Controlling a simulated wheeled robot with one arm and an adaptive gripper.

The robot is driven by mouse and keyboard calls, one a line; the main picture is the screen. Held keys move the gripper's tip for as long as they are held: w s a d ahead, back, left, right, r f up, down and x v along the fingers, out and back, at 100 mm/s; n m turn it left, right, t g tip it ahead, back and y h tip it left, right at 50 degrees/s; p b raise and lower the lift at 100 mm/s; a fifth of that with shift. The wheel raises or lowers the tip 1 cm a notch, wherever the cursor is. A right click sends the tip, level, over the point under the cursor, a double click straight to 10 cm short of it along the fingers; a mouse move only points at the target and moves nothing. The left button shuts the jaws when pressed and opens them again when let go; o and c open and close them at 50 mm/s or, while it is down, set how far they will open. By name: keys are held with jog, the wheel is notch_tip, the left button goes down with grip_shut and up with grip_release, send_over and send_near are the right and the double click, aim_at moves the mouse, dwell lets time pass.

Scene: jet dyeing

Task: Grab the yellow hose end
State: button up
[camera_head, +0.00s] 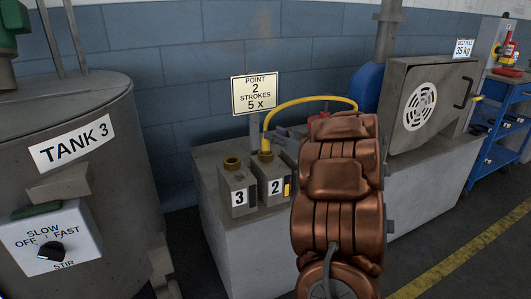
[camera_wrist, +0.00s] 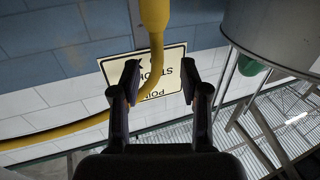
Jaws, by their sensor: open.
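The yellow hose (camera_head: 310,99) arcs from the top of canister 2 (camera_head: 275,187) to the right and passes behind my arm in the head view. In the wrist view, which is upside down, the thicker yellow hose end (camera_wrist: 155,14) is at the top centre. The thinner hose (camera_wrist: 60,130) bends away from it to the left. My gripper (camera_wrist: 160,80) is open, with its two fingers apart. The hose crosses the picture between and above the fingertips, and I cannot tell its exact depth.
Tank 3 (camera_head: 85,115) is at the left, and a grey machine housing (camera_head: 425,105) is at the right.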

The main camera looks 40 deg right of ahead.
aim_at(266, 129)
jog(key=w, duration=0.1)
jog(key=w+b, duration=0.1)
jog(key=w, duration=0.1)
jog(key=w+b, duration=0.1)
jog(key=shift+w+d+f, duration=0.15)
jog(key=shift+w+f, duration=0.1)
jog(key=shift+f, duration=0.05)
jog(key=shift+w+r, duration=0.15)
jog(key=shift+w, duration=0.35)
jog(key=shift+c, duration=0.2)
grip_shut()
